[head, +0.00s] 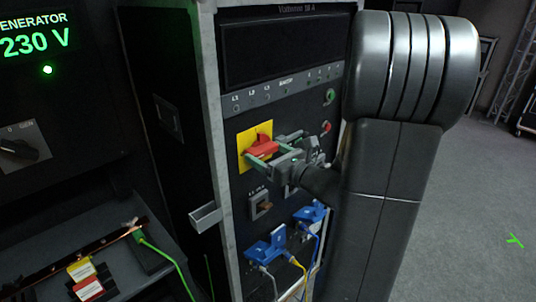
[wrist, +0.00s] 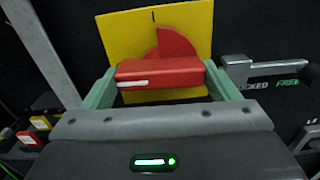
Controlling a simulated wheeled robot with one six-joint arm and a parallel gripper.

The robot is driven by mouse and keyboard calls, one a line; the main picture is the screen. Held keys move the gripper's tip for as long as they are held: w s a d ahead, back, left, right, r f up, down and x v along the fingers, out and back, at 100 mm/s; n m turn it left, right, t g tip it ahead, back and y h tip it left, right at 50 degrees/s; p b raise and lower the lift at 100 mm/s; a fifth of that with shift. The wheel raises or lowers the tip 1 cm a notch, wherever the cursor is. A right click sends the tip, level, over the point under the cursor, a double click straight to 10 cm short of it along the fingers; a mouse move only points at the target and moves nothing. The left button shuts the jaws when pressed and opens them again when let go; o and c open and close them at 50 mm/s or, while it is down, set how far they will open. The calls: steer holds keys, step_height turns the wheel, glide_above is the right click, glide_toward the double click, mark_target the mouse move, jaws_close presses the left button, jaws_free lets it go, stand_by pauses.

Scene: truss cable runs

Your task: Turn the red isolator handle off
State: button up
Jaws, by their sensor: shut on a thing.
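The red isolator handle (head: 262,146) sits on a yellow square plate (head: 244,158) on the front of the black rack panel. In the wrist view the red handle (wrist: 160,70) lies crosswise, its white line towards the left, in front of the yellow plate (wrist: 125,32). A short black mark is at the plate's top edge. My gripper (head: 271,151) is shut on the handle, with one green finger at each end of it. The gripper also shows in the wrist view (wrist: 163,80). The handle's lower part is partly hidden behind the gripper body.
A grey lever (wrist: 236,72) stands beside a label reading LOCKED and FREE, right of the plate. Below are a small switch (head: 261,205) and blue connectors (head: 266,248) with cables. A generator panel (head: 30,110) reading 230 V is at left. Floor at right is open.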

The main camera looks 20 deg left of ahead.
steer(key=shift+n+b, duration=0.4)
steer(key=shift+b, duration=0.1)
steer(key=o, duration=0.9)
steer(key=shift+d, duration=0.15)
steer(key=b+v, duration=0.1)
steer(key=v, duration=1.2)
steer(key=shift+s+d+b, duration=0.25)
steer(key=shift+b, duration=0.15)
steer(key=shift+w+a, duration=0.1)
steer(key=p+x, duration=0.2)
steer(key=x, duration=1.1)
steer(key=shift+w+a, duration=0.15)
steer(key=shift+a, duration=0.15)
steer(key=shift+d, duration=0.1)
